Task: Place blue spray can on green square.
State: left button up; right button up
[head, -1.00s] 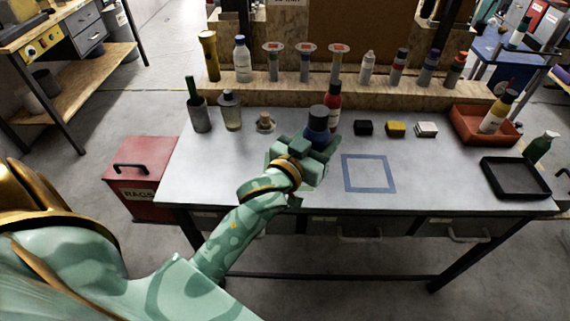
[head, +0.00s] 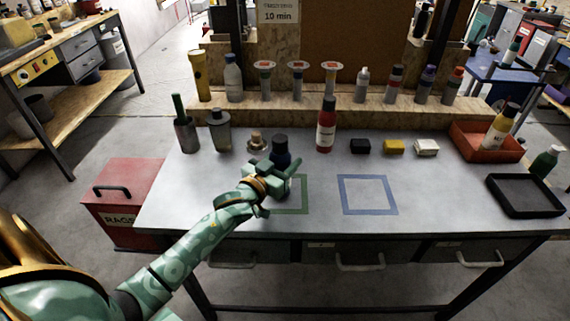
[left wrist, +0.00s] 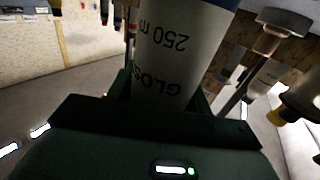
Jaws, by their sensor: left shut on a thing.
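The blue spray can (head: 281,158) with a dark cap stands upright in my left gripper (head: 274,175), which is shut on it. In the left wrist view the can's pale label (left wrist: 185,55) with upside-down lettering fills the space between the fingers. The green square (head: 305,196) is an outline on the grey bench top; my gripper and forearm hide its left part. The can appears near the square's far left side. Its base is hidden, so I cannot tell whether it touches the bench. My right gripper is not in view.
A blue square outline (head: 369,211) lies to the right, empty. A red bottle (head: 326,128) stands behind. A wooden-knobbed item (head: 256,142) is close left of the can. A black tray (head: 524,211) is far right.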

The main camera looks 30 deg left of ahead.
pick_arm(q)
jog(key=shift+r, duration=0.1)
jog(key=shift+f, duration=0.2)
jog(key=o, duration=1.1)
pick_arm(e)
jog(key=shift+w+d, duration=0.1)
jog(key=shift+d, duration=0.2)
pick_arm(q)
jog(key=shift+r, duration=0.25)
jog(key=s+p, duration=0.2)
jog(key=s, duration=1)
jog(key=shift+a, duration=0.2)
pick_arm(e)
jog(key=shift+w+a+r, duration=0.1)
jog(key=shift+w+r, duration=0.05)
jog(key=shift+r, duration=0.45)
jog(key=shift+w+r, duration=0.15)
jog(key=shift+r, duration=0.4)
